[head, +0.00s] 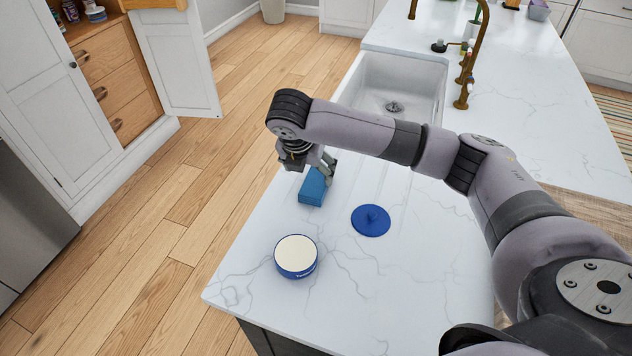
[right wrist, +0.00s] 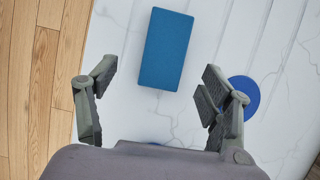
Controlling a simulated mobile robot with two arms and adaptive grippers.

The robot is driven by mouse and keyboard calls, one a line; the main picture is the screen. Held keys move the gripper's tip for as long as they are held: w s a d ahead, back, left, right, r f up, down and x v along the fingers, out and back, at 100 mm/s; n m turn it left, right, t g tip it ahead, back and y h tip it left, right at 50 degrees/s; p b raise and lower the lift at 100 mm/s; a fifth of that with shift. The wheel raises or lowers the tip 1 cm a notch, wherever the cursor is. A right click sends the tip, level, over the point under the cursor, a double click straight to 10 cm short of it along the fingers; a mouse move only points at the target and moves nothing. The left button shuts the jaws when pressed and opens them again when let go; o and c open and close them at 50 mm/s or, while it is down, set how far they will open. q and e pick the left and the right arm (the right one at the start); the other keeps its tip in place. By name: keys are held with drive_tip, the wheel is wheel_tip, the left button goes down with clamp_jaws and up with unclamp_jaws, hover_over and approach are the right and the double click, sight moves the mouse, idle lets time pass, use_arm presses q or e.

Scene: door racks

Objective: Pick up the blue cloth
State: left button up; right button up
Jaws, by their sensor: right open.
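The blue cloth (head: 312,187) is a folded rectangular block lying flat on the white marble counter, near its left edge. My right gripper (head: 318,166) is above its far end in the head view and hides part of it. In the right wrist view the cloth (right wrist: 166,49) lies ahead of the open fingers, roughly centred between them. My right gripper (right wrist: 155,85) is open and empty. My left gripper is not in view.
A blue disc with a knob (head: 371,220) lies right of the cloth. A round blue tin with a cream top (head: 296,256) stands nearer. A sink (head: 392,85) and brass taps (head: 468,80) are behind.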

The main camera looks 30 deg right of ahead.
sight(316, 181)
drive_tip(key=shift+x, duration=0.8)
drive_tip(key=shift+d+f, duration=0.15)
drive_tip(key=shift+f, duration=0.05)
drive_tip(key=p+x, duration=0.1)
drive_tip(key=x, duration=0.3)
drive_tip(key=shift+s+d+f+p, duration=0.1)
drive_tip(key=shift+d+p, duration=0.25)
drive_tip(key=shift+p, duration=0.05)
drive_tip(key=shift+f, duration=0.3)
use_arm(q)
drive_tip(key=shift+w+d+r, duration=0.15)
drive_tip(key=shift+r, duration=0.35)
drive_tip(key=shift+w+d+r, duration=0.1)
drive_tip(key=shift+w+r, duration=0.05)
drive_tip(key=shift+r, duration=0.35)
use_arm(e)
drive_tip(key=shift+c, duration=0.3)
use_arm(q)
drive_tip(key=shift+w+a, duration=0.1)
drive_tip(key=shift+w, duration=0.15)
use_arm(e)
drive_tip(key=c, duration=1.2)
drive_tip(key=shift+r, duration=0.1)
